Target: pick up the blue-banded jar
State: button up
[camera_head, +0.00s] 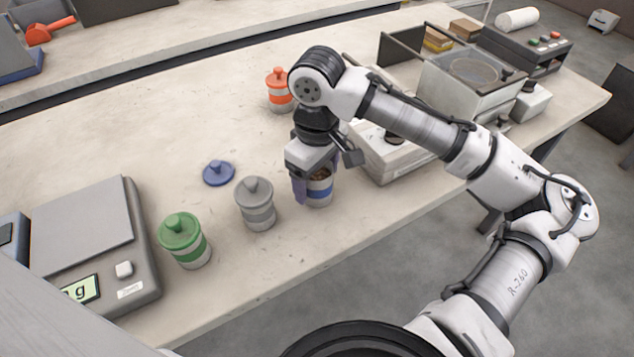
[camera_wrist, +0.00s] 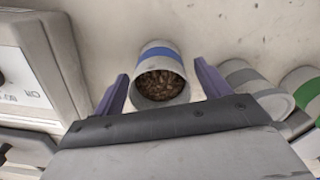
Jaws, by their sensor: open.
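The blue-banded jar (camera_head: 319,190) stands upright on the bench near its front edge, with no lid on. In the wrist view the jar (camera_wrist: 160,58) shows brown pellets inside. My gripper (camera_head: 315,182) is open and pointing down over the jar. In the wrist view its two purple fingers stand on either side of the jar, and a thin gap shows on each side. A loose blue lid (camera_head: 218,173) lies on the bench to the left.
A grey-lidded jar (camera_head: 257,205) stands close on the left, with a green-lidded jar (camera_head: 184,242) and a scale (camera_head: 95,240) beyond. An orange-lidded jar (camera_head: 279,90) stands behind. A pale boxy device (camera_head: 385,155) is close on the right.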

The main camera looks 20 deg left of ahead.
jog(key=c, duration=1.4)
jog(key=shift+o, duration=0.2)
jog(key=shift+r, duration=0.1)
